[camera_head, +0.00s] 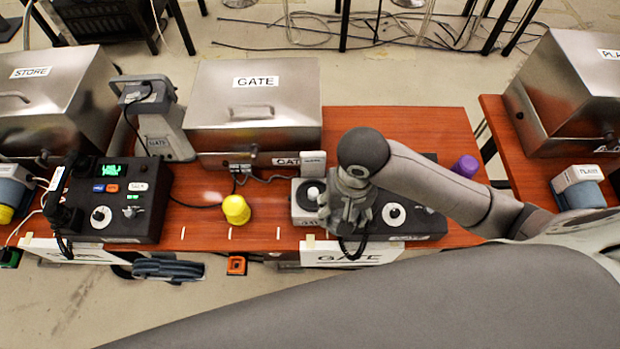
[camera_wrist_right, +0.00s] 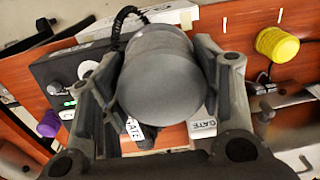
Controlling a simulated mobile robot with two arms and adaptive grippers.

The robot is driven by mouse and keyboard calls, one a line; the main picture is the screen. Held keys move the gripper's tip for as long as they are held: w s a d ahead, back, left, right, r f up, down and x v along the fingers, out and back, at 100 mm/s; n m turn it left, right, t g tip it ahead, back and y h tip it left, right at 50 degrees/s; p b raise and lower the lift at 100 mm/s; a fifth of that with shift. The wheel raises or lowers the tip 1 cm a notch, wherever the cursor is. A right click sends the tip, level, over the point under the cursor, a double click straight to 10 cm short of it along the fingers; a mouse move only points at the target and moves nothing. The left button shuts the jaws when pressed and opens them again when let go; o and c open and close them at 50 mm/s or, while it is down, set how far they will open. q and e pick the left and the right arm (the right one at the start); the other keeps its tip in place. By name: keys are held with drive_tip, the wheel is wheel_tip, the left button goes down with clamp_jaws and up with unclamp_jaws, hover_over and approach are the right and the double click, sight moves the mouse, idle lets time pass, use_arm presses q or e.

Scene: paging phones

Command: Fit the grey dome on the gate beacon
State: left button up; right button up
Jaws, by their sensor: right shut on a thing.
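My right gripper (camera_head: 345,212) is over the grey control box (camera_head: 425,225) at the GATE station. In the right wrist view its fingers (camera_wrist_right: 170,95) are shut around the grey dome (camera_wrist_right: 165,75), one on each side. In the head view the gripper hides the dome. The likely gate beacon base is a light grey block with a white round stub (camera_head: 313,192), just left of the gripper. I cannot tell whether the dome touches it. My left gripper is not in view.
A yellow dome (camera_head: 236,209) stands left of the gripper and a purple one (camera_head: 466,166) to the right. A steel GATE box (camera_head: 253,100) is behind. A black console with a handset (camera_head: 115,200) stands left. The wooden table (camera_head: 410,125) is bare at back right.

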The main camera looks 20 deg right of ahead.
drive_tip(key=w+f, duration=0.3)
drive_tip(key=w, duration=0.1)
drive_tip(key=w+a+f+p, duration=0.1)
drive_tip(key=w+f, duration=0.2)
drive_tip(key=w, duration=0.1)
drive_tip(key=w+a+f, duration=0.1)
drive_tip(key=w+f, duration=0.2)
drive_tip(key=w, duration=0.2)
drive_tip(key=shift+f+p, duration=0.1)
drive_tip(key=shift+p, duration=0.3)
drive_tip(key=shift+w+f, duration=0.2)
drive_tip(key=shift+f, duration=0.35)
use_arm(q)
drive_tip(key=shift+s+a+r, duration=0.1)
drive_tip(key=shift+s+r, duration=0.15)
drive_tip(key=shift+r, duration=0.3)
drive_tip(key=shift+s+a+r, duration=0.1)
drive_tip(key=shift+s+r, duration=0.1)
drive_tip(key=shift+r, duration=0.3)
use_arm(e)
drive_tip(key=shift+f, duration=1.3)
drive_tip(key=shift+f, duration=0.15)
drive_tip(key=o, duration=1)
